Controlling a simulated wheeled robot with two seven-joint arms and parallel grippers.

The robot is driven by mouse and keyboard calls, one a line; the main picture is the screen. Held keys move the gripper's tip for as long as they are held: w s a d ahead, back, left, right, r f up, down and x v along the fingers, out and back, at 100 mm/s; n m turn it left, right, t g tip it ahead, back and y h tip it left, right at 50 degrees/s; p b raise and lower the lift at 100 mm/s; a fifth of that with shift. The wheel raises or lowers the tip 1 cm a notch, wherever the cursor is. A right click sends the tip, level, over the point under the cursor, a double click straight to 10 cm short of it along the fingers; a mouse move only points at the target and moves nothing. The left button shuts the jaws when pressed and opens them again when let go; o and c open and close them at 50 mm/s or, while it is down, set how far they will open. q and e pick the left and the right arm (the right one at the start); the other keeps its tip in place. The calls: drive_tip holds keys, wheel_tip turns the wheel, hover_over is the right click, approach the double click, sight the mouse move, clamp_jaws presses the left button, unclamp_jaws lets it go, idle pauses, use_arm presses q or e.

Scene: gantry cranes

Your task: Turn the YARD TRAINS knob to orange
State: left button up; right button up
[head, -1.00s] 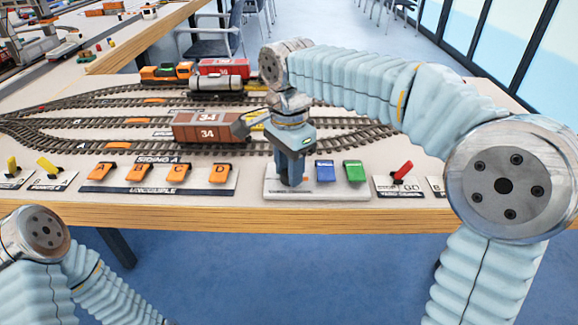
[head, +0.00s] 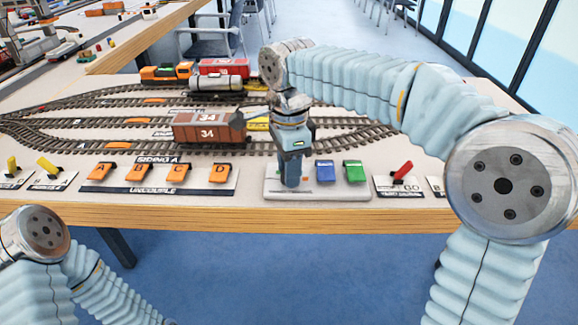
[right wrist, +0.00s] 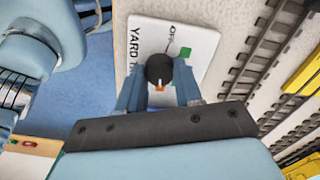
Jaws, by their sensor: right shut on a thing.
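The YARD TRAINS knob (right wrist: 160,69) is round and black, on a white plate (right wrist: 205,40) lettered "YARD T" and "OFF". The plate (head: 275,190) stands near the table's front edge in the head view. The knob's white pointer line points down in the wrist view, at an orange mark (right wrist: 159,88). A green mark (right wrist: 185,52) lies up and right of the knob. My right gripper (right wrist: 159,80) is shut on the knob, a finger on each side. In the head view the right gripper (head: 291,183) points down and hides the knob. My left gripper is out of view.
Blue (head: 325,171) and green (head: 354,170) switches sit just right of the gripper. A red lever (head: 402,171) is further right, and orange uncouple switches (head: 138,172) are to the left. A brown wagon (head: 208,131) stands on the track behind.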

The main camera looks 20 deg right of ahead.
drive_tip(key=o, duration=1)
drive_tip(key=shift+o, duration=0.2)
drive_tip(key=shift+r, duration=0.15)
wheel_tip(320, 180, up, 14)
drive_tip(key=shift+f, duration=0.25)
